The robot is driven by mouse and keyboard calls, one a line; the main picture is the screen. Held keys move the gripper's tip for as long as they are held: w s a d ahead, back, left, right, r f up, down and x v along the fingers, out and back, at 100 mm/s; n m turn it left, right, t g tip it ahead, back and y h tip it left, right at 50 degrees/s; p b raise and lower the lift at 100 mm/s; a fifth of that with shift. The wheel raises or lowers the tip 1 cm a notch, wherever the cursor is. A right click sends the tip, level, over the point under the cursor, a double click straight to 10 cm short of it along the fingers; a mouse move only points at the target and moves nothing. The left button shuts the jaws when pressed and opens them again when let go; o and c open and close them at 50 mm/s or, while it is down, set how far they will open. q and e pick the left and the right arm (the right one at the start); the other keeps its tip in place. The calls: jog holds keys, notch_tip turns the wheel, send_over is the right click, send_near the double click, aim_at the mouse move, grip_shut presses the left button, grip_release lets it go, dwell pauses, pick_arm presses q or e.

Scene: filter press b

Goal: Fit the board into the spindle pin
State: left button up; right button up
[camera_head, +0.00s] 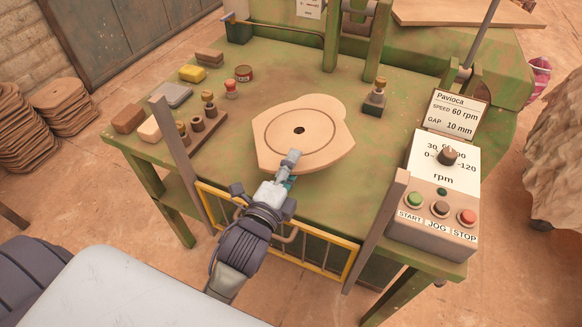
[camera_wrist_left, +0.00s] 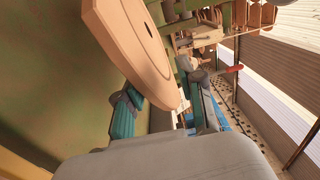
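The tan wooden board (camera_head: 325,150), with a dark centre hole and a ring groove, lies over the middle of the green table. It also shows in the left wrist view (camera_wrist_left: 140,45), seen edge-on. My left gripper (camera_head: 290,168) is at its near edge, one finger over the top face and the teal finger lower. In the left wrist view my fingers (camera_wrist_left: 168,108) stand apart with the board's edge between them; a gap shows on one side. No spindle pin can be made out; the area under the board is hidden. My right gripper is not in view.
A yellow guard rail (camera_head: 275,232) and grey posts line the near edge. The control box (camera_head: 435,190) stands at the right. A small knobbed block (camera_head: 374,101) stands behind right.

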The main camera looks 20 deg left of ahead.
pick_arm(q)
jog(key=shift+s, duration=0.35)
jog(key=shift+r, duration=0.1)
jog(key=o, duration=1.2)
